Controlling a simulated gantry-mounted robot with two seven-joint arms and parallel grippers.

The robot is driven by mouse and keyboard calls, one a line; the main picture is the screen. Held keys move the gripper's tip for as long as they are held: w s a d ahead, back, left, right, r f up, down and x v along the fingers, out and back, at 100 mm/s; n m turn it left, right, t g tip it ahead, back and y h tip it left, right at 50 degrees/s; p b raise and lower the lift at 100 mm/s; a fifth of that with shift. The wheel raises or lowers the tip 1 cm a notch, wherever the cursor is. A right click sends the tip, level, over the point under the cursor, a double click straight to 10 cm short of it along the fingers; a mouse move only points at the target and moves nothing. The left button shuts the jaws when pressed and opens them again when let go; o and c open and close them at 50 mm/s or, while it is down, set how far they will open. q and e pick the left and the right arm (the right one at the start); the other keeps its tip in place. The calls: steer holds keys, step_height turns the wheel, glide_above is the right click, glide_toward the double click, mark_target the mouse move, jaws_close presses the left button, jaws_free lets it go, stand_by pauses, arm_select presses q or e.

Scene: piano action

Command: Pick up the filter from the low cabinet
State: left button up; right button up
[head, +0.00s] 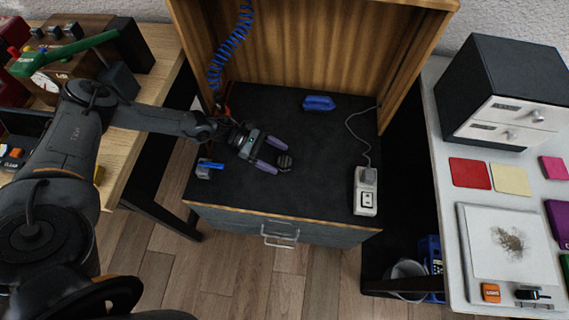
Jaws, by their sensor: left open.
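The low cabinet (235,105) has a black top, a wooden back and sides, and a drawer with a metal handle at its front. A small dark round thing with lighter bands, which looks like the filter (286,164), sits on the black top near the middle. My left gripper (277,157) reaches in from the left, low over the top. Its two purple fingers are apart and point right, with their tips close beside the filter. I cannot tell whether they touch it. My right gripper is not in view.
On the cabinet top are a blue object (319,103) at the back, a small blue-and-grey tool (208,168) at the left, and a white socket box (365,195) with a cable at the right. A coiled blue hose (233,45) hangs at the back left. The front middle is clear.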

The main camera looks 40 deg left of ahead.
arm_select(q)
steer(key=shift+b+x, duration=0.3)
steer(key=shift+x, duration=0.8)
steer(key=c, duration=1.1)
steer(key=shift+c, duration=0.2)
